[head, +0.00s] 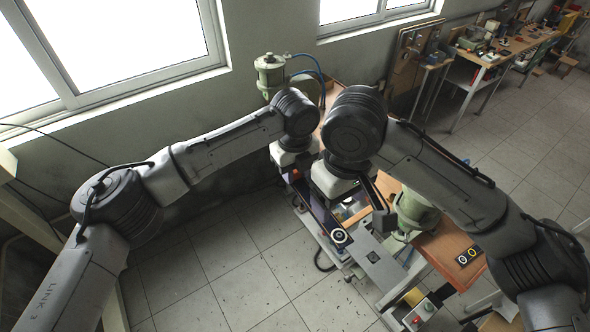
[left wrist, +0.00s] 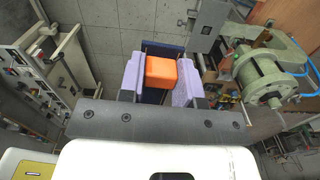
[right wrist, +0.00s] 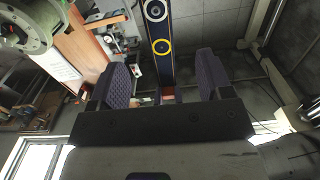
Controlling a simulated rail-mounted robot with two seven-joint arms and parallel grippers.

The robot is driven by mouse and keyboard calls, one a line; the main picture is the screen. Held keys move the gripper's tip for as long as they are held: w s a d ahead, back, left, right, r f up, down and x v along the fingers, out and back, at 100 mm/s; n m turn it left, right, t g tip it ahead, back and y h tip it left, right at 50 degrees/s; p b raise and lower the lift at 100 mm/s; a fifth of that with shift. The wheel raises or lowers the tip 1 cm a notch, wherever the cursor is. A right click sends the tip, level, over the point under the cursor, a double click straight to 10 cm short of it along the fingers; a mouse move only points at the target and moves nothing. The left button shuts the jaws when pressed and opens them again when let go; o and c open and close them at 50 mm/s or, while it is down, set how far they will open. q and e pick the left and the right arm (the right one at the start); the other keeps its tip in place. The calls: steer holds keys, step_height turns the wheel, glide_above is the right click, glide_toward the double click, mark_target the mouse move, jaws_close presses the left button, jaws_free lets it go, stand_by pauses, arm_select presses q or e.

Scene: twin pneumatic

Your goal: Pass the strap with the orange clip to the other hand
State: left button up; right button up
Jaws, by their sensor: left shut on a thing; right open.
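The strap (head: 318,209) is a long dark blue band hanging from my left gripper (head: 292,168), with a white ring mark near its free end. In the left wrist view, the left gripper (left wrist: 160,72) is shut with its lilac fingers on the orange clip (left wrist: 161,72); dark blue strap (left wrist: 153,97) shows beside it. My right gripper (right wrist: 162,72) is open. In the right wrist view, the strap (right wrist: 159,28), with white and yellow rings, shows beyond and between its dark padded fingers. I cannot tell whether they touch it.
A green press-like machine (head: 417,211) stands by the wooden bench (head: 452,252) near my right arm. Another green unit (head: 269,72) with a blue hose stands at the back by the wall. A control box (head: 421,314) is at the bottom. Tiled floor (head: 220,265) is open at left.

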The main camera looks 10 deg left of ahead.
steer(key=f+y, duration=0.1)
steer(key=f+t+y, duration=0.1)
steer(key=w+d+m+t+y, duration=0.1)
steer(key=shift+f+y, duration=0.4)
steer(key=d+f+m+t+y, duration=0.2)
steer(key=d+f+m+t, duration=0.3)
steer(key=d, duration=0.3)
steer(key=s+d+f+h, duration=0.2)
steer(key=s+d+f, duration=0.3)
steer(key=f, duration=0.4)
steer(key=s+d+f+h, duration=0.1)
steer(key=s+d+f, duration=0.2)
steer(key=s+f, duration=0.45)
steer(key=s+d+f+g+h, duration=0.1)
steer(key=s+f, duration=0.3)
steer(key=s, duration=0.4)
steer(key=s+f+g+h, duration=0.1)
steer(key=s+f+g, duration=0.1)
steer(key=s+f, duration=0.3)
steer(key=s, duration=0.3)
steer(key=shift+s+d+h, duration=0.15)
steer(key=shift+d+h, duration=0.15)
steer(key=shift+d, duration=0.05)
